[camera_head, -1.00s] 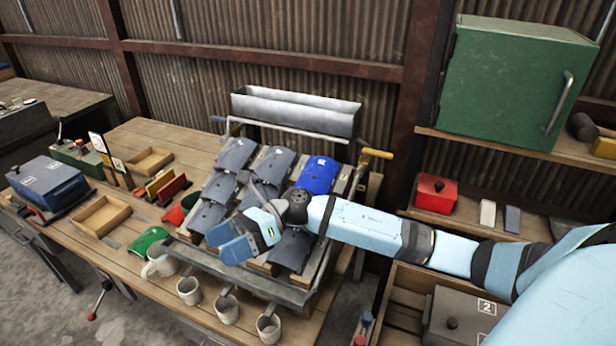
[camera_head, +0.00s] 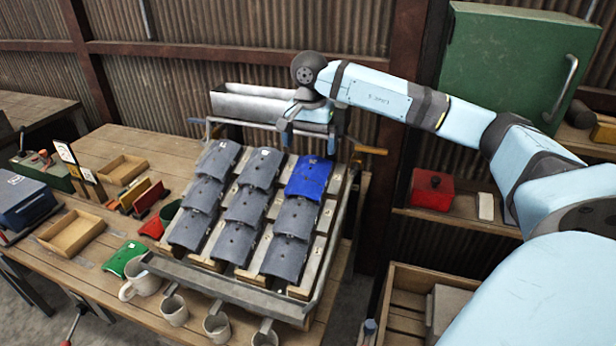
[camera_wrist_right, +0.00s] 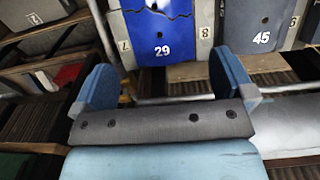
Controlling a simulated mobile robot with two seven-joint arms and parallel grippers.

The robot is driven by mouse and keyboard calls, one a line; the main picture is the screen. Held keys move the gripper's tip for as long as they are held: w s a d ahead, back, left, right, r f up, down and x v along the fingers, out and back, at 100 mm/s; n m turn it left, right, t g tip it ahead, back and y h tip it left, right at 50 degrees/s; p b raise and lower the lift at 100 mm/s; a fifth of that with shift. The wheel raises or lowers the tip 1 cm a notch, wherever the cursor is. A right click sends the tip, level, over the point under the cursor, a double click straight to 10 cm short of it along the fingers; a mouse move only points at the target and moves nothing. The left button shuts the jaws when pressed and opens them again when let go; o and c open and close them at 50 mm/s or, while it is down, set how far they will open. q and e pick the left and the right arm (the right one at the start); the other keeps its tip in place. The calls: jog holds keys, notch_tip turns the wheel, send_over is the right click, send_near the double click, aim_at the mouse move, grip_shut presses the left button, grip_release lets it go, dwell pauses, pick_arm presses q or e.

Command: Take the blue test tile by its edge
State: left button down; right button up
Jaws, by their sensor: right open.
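The blue test tile (camera_head: 308,178) lies at the top of the right column of the sloped rack (camera_head: 225,287), above grey tiles. In the right wrist view the blue tile (camera_wrist_right: 165,46) bears the number 29 and a dark jagged line like a crack. My right gripper (camera_head: 311,130) is just behind the tile's upper edge, open and empty. In the right wrist view its two blue fingers (camera_wrist_right: 163,80) stand apart, wider than the tile, which shows ahead between them. I cannot tell the exact gap to the edge. My left gripper is out of view.
A grey metal trough (camera_head: 245,105) runs behind the rack, close to my right gripper. A yellow-orange handle (camera_head: 372,150) sticks out at the rack's right. Grey tile 45 (camera_wrist_right: 256,38) is beside the blue one. Mugs (camera_head: 174,310) stand in front.

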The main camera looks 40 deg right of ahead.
aim_at(309, 170)
notch_tip(309, 170, down, 3)
jog(key=shift+f, duration=0.15)
jog(key=shift+s+a+f+p, duration=0.15)
jog(key=shift+f+p, duration=0.45)
jog(key=shift+f, duration=2.05)
jog(key=c, duration=0.7)
jog(key=shift+r, duration=0.1)
